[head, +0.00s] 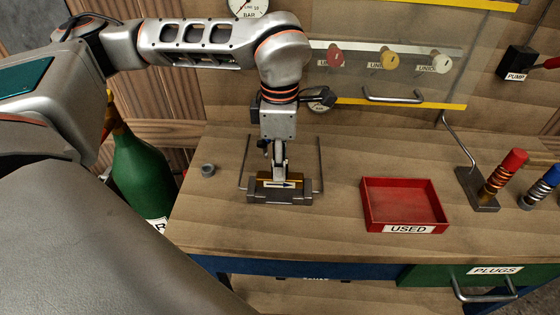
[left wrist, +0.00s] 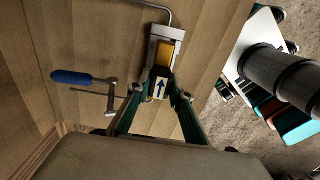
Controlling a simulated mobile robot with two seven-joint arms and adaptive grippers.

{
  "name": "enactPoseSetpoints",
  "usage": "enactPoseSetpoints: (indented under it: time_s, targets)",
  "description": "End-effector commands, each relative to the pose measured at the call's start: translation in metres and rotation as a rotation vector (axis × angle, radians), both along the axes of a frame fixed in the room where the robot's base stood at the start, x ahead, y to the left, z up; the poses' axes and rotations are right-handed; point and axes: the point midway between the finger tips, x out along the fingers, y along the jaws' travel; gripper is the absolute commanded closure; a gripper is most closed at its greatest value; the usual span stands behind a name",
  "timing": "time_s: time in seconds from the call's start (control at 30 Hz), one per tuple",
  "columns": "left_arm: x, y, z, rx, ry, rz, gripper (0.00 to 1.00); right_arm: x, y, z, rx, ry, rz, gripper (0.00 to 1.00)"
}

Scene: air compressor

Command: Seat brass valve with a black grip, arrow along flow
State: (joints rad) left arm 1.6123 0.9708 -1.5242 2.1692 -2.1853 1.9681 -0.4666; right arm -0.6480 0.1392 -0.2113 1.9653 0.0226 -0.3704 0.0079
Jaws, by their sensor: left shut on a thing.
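The brass valve (head: 268,178) carries a white label with a dark arrow that points right in the head view. It sits at a grey block (head: 280,196) on the bench; I cannot tell whether it is fully down in it. In the left wrist view the brass part (left wrist: 166,53) shows in front of the label, whose arrow points up the picture. My left gripper (head: 280,170) comes down from above and is shut on the valve; its fingers (left wrist: 158,97) stand on both sides of the label. My right gripper is out of view.
Thin metal rods (head: 320,165) rise beside the block. A red tray (head: 405,205) marked USED stands to the right, bare inside. Red- and blue-topped plugs (head: 502,175) stand farther right. A grey ring (head: 208,170) lies left. A blue-handled tool (left wrist: 75,78) shows in the wrist view.

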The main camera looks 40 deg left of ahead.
Motion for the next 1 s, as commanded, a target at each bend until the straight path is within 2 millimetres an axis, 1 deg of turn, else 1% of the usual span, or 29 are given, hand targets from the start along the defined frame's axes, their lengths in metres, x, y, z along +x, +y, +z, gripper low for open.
enactPoseSetpoints:
  time_s: [0.5,1.0]
  targets:
    - [0.0001,-0.0003,0.0011,0.000,-0.001,0.000,1.00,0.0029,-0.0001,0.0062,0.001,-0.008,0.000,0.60]
    - [0.0000,-0.0004,0.0009,0.000,-0.001,0.000,1.00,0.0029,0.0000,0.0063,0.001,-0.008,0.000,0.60]
